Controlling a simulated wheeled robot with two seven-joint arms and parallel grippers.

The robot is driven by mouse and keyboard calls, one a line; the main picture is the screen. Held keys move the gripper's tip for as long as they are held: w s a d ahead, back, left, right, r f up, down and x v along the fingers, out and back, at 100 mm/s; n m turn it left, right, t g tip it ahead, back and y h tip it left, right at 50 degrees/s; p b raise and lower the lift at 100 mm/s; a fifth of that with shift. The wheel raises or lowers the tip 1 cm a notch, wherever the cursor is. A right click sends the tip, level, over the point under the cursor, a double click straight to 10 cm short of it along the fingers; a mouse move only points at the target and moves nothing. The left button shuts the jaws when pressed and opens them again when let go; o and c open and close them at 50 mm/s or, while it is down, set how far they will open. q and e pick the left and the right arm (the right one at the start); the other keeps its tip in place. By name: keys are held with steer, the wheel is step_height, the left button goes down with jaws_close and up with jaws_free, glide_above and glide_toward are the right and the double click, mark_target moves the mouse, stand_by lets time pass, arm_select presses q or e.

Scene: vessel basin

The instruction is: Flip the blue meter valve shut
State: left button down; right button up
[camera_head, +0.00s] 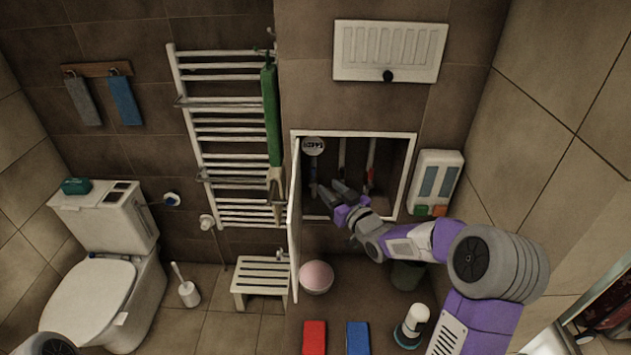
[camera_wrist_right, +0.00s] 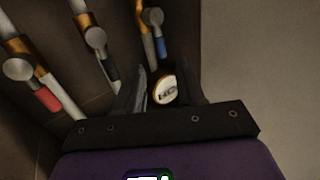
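The blue meter valve (camera_wrist_right: 161,46) is a small blue handle on a brass-fitted pipe in the right wrist view, ahead of my right gripper. In the head view the valve (camera_head: 313,189) is small, low on the left pipe inside the open wall cabinet (camera_head: 411,178). My right gripper (camera_head: 332,192) reaches into the cabinet just right of the blue valve. Its fingers (camera_wrist_right: 163,92) are apart with nothing held. My left gripper is out of view.
A black-handled valve (camera_wrist_right: 95,38) and a red-handled valve (camera_wrist_right: 48,100) are on neighbouring pipes. The cabinet's white door (camera_head: 294,220) stands open at the left. A towel rail (camera_head: 190,130) is farther left; a white dispenser (camera_head: 436,182) is right of the cabinet.

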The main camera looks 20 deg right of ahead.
mark_target(314, 173)
steer(key=shift+w+a+p, duration=0.15)
steer(key=shift+w+a, duration=0.05)
steer(key=shift+w, duration=0.95)
steer(key=shift+w+a+p, duration=0.15)
steer(key=shift+w, duration=0.95)
steer(key=shift+w+a+p, duration=0.15)
steer(key=shift+w+a, duration=0.05)
steer(key=shift+w, duration=0.95)
jaws_close()
